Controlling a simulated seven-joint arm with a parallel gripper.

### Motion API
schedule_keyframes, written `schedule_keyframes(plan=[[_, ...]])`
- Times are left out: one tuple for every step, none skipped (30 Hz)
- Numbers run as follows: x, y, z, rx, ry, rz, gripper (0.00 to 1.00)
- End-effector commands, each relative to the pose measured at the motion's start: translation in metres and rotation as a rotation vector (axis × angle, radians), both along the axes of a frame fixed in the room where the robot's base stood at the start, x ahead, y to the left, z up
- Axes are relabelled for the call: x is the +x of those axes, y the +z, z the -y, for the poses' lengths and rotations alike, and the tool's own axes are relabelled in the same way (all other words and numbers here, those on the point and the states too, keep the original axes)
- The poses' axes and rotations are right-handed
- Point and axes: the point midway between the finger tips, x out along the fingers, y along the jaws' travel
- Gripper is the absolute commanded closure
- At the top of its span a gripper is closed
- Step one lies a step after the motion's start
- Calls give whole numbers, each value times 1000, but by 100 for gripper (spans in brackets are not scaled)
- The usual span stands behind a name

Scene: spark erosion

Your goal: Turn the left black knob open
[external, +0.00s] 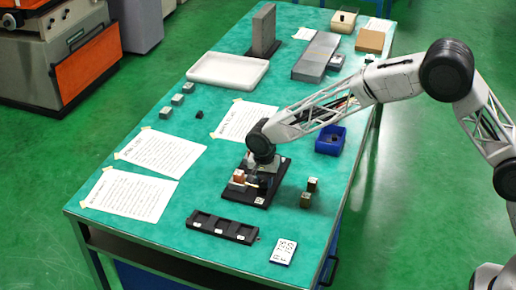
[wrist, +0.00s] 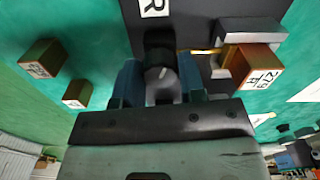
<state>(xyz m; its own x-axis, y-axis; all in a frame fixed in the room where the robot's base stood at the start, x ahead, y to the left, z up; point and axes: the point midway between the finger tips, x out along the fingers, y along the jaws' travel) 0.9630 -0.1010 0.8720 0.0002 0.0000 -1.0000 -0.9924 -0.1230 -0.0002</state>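A black knob (wrist: 162,84) with a light mark on its top stands on a dark plate (wrist: 200,15) in the wrist view. The fingers of my gripper (wrist: 160,82) are on either side of the knob, very close to it; I cannot tell whether both press on it. In the external view my gripper (external: 264,168) is low over the dark plate (external: 258,198) and hides most of what stands there. A second black knob cannot be made out. A copper-coloured block (wrist: 253,62) with a printed label sits in a grey holder beside the knob.
Two small brownish blocks (wrist: 43,60) (wrist: 77,95) lie left of the plate in the wrist view. A black tray (external: 222,228), a white number card (external: 283,250), a blue bin (external: 330,140) and paper sheets (external: 130,194) surround the plate.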

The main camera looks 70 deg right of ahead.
Motion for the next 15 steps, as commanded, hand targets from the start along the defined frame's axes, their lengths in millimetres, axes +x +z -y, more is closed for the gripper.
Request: schedule_keyframes(plan=[[0,0,0,0,0,0,71],[0,0,0,0,0,0,76],[0,0,0,0,0,0,82],[0,0,0,0,0,0,86],[0,0,0,0,0,0,88],[0,0,0,0,0,0,88],[0,0,0,0,1,0,88],[0,0,0,0,2,0,88],[0,0,0,0,4,0,88],[0,0,0,0,6,0,88],[0,0,0,0,9,0,88],[0,0,0,0,14,0,88],[0,0,0,0,19,0,88],[0,0,0,0,26,0,88],[0,0,0,0,37,0,88]])
